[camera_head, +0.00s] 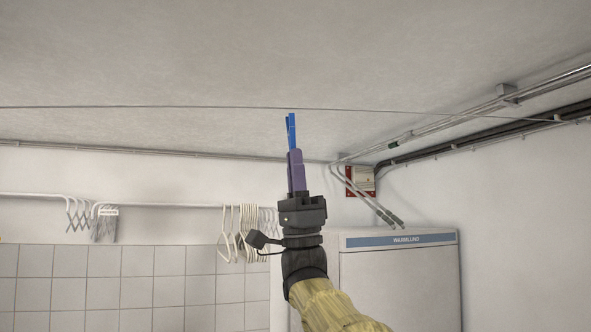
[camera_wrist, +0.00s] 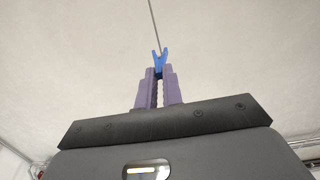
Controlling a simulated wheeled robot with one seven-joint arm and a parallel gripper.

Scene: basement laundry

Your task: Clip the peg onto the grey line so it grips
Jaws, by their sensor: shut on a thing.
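The blue peg (camera_head: 291,131) points upward from between the purple fingers of my gripper (camera_head: 295,156). My gripper is shut on the peg's lower part, which the fingers partly hide. In the wrist view the peg (camera_wrist: 160,60) shows a V-shaped top, its two tips apart, between the fingers (camera_wrist: 159,74). The thin grey line (camera_head: 200,107) runs across below the ceiling. In the head view the peg's top lies just under the line. In the wrist view the line (camera_wrist: 154,22) runs down to the peg's V. I cannot tell whether they touch.
Pipes (camera_head: 470,113) run along the upper right wall. White hangers (camera_head: 248,230) and a folding hanger (camera_head: 78,213) hang from a rail at the back. A white cabinet (camera_head: 400,280) stands behind my arm. The air around the peg looks clear.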

